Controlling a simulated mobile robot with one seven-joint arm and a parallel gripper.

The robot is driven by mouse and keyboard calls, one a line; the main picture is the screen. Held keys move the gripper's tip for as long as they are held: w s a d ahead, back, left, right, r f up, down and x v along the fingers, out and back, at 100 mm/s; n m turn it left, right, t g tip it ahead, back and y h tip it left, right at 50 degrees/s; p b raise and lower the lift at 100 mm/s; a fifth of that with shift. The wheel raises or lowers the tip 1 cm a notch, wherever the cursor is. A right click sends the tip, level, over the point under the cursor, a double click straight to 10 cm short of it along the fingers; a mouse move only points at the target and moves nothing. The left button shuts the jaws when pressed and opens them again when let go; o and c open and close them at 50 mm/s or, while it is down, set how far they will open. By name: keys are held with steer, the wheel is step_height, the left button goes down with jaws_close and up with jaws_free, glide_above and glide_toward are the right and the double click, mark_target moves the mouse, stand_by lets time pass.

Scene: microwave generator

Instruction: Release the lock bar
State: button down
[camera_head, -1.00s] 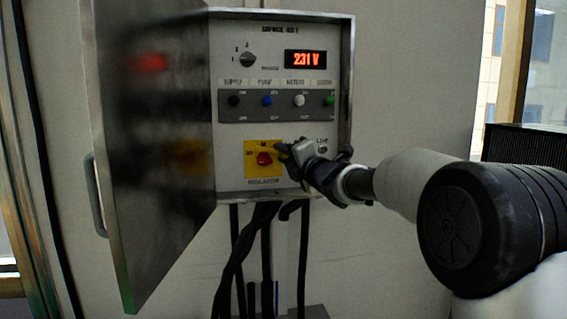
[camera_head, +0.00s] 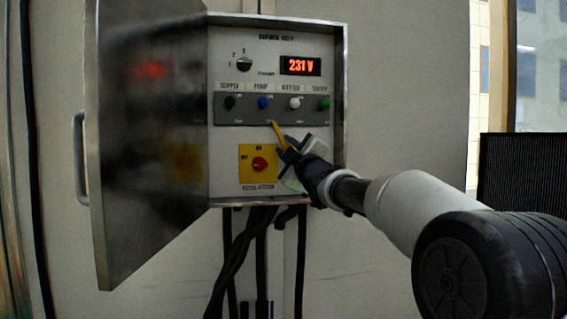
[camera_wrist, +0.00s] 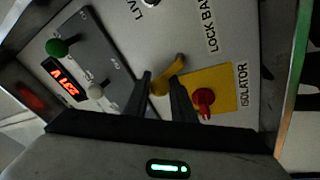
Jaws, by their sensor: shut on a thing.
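The yellow lock bar (camera_head: 279,135) sticks up and slightly left from my gripper (camera_head: 289,149) in the head view, its tip near the lower edge of the grey switch strip. In the wrist view the lock bar (camera_wrist: 168,74) lies between the two dark fingers of my gripper (camera_wrist: 160,84), which is shut on it. The red isolator knob (camera_head: 259,164) sits on its yellow plate (camera_head: 246,178), left of and below the gripper. The bar's pivot end is hidden by the gripper.
The open metal cabinet door (camera_head: 150,170) stands to the left. Above the isolator are the grey switch strip (camera_head: 246,119) with several coloured toggles, a rotary selector (camera_head: 244,64) and a display (camera_head: 300,66) reading 231 V. Black cables (camera_head: 262,240) hang below the cabinet.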

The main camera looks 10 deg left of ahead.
steer(key=shift+w+d+r+m+t+h+b, duration=0.1)
steer(key=shift+d+m+t+h+b, duration=0.2)
steer(key=shift+m+b, duration=0.5)
steer(key=shift+w+d+r+m+t+h+b, duration=0.15)
steer(key=shift+d+m+h+b, duration=0.15)
steer(key=shift+m, duration=0.9)
steer(key=shift+w+d+m+t+h+b, duration=0.1)
steer(key=shift+d+m+t+h+b, duration=0.15)
steer(key=shift+m+b, duration=0.55)
steer(key=shift+m+h, duration=0.25)
steer(key=shift+m, duration=0.15)
steer(key=c, duration=1.5)
jaws_free()
steer(key=shift+d, duration=0.1)
steer(key=shift+f, duration=0.1)
